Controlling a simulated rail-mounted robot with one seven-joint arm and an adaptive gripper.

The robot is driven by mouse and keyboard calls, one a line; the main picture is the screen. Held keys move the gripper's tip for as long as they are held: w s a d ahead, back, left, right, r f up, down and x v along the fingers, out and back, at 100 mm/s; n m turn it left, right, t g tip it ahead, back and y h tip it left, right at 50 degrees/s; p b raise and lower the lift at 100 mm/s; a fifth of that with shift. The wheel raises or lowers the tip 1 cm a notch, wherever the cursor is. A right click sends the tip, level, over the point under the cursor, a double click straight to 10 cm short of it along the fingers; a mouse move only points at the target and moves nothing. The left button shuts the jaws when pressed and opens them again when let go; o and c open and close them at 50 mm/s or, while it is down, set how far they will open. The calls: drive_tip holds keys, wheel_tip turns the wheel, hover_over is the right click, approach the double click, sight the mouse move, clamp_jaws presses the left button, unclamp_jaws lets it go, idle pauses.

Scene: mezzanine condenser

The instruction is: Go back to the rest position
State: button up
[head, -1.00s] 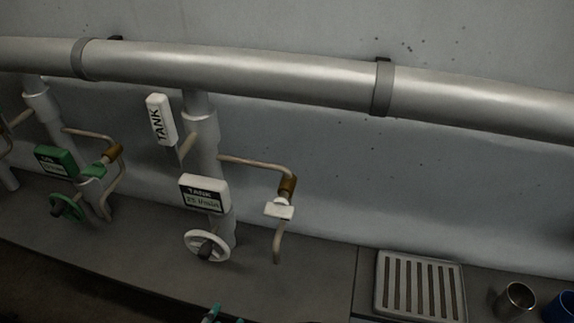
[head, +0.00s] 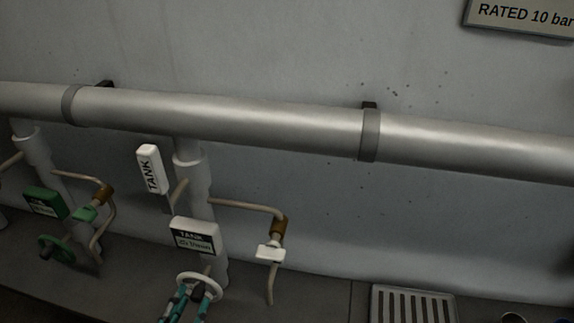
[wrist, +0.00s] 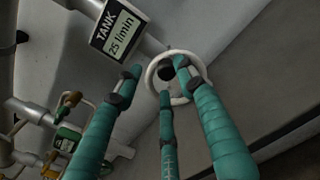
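My gripper (head: 184,291) shows at the bottom of the head view, its teal fingers overlapping the white handwheel (head: 214,285). In the wrist view my gripper (wrist: 156,78) has its three fingers spread apart, with nothing held between them. The white handwheel (wrist: 152,75) lies just beyond the fingertips there. Whether a finger touches its rim I cannot tell. The white TANK display box (head: 195,236) sits on the pipe above the wheel; in the wrist view the display (wrist: 118,33) reads 25 l/min.
A large grey pipe (head: 250,122) runs across the wall. A white TANK lever (head: 151,169) and a bent pipe with a white tap handle (head: 270,253) flank the upright pipe. A green valve set (head: 46,203) stands left. A slatted tray (head: 412,305) lies lower right.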

sight(195, 302)
drive_tip(key=w, duration=0.1)
drive_tip(key=w+d+m, duration=0.1)
drive_tip(key=w, duration=0.1)
drive_tip(key=shift+f, duration=0.1)
drive_tip(key=shift+s+d+f+m+b, duration=0.1)
drive_tip(key=shift+d+f+m+b, duration=0.15)
drive_tip(key=shift+m+b, duration=0.4)
drive_tip(key=shift+s+d+f+m, duration=0.1)
drive_tip(key=shift+s+f+m, duration=0.1)
drive_tip(key=shift+s+m, duration=0.4)
drive_tip(key=s+a, duration=0.1)
drive_tip(key=s, duration=0.8)
drive_tip(key=shift+s+a+r, duration=0.15)
drive_tip(key=shift+a+r, duration=0.15)
